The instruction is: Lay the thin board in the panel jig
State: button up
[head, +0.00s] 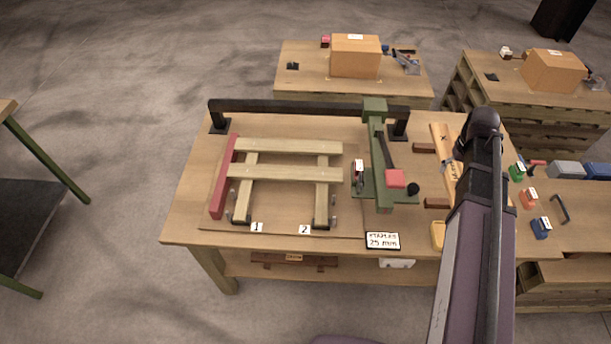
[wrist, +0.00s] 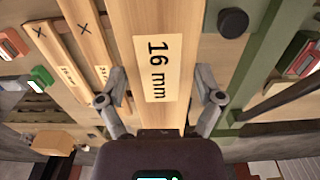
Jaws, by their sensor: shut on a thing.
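The thin board (wrist: 150,18) is pale wood with a "16 mm" label. In the wrist view it lies between the two grey fingers of my gripper (wrist: 159,80), which is shut on it. My gripper (head: 453,170) is mostly hidden there. The panel jig (head: 210,222) is on the left of the bench, with a red fence (head: 224,178). Pale slats (head: 285,173) lie across uprights beside the marks 1 and 2.
Two crossed boards (wrist: 84,28) lie beside the held one. Brown supports (head: 424,148) are close by. Cardboard boxes (head: 355,57) stand behind.

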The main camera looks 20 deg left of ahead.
aim_at(453, 172)
notch_tip(453, 172, up, 5)
jog(key=p, duration=0.3)
jog(key=shift+p, duration=0.3)
jog(key=shift+s+f, duration=0.15)
jog(key=shift+s, duration=0.05)
